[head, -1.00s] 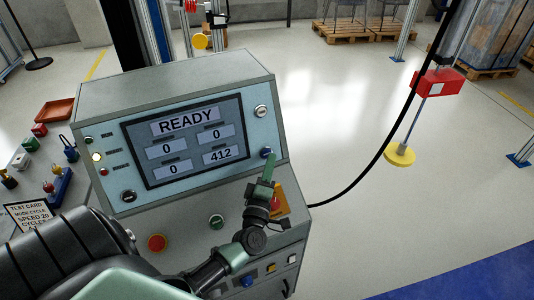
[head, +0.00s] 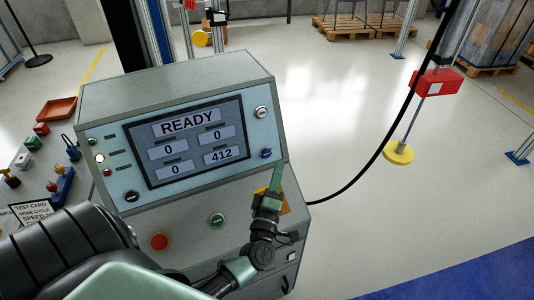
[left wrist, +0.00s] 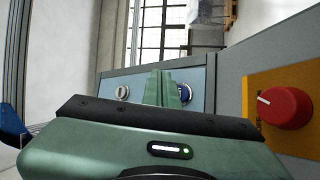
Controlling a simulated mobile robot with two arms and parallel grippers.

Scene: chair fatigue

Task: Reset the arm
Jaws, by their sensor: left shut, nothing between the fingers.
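My left gripper (head: 276,178) is shut and empty. In the head view its green fingertips point up just below the blue knob (head: 265,154) at the lower right of the control panel; contact cannot be told. In the left wrist view the closed fingers (left wrist: 162,88) stand in front of the panel, partly over the blue knob (left wrist: 184,93). The screen (head: 186,141) reads READY, with 0 in three boxes and 412 in the fourth. My right gripper is not in view.
A red knob on a yellow plate (left wrist: 285,106) lies right of the gripper in the left wrist view. A red button (head: 160,241) and green button (head: 217,220) sit on the sloped console. A black cable (head: 352,180) hangs at right.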

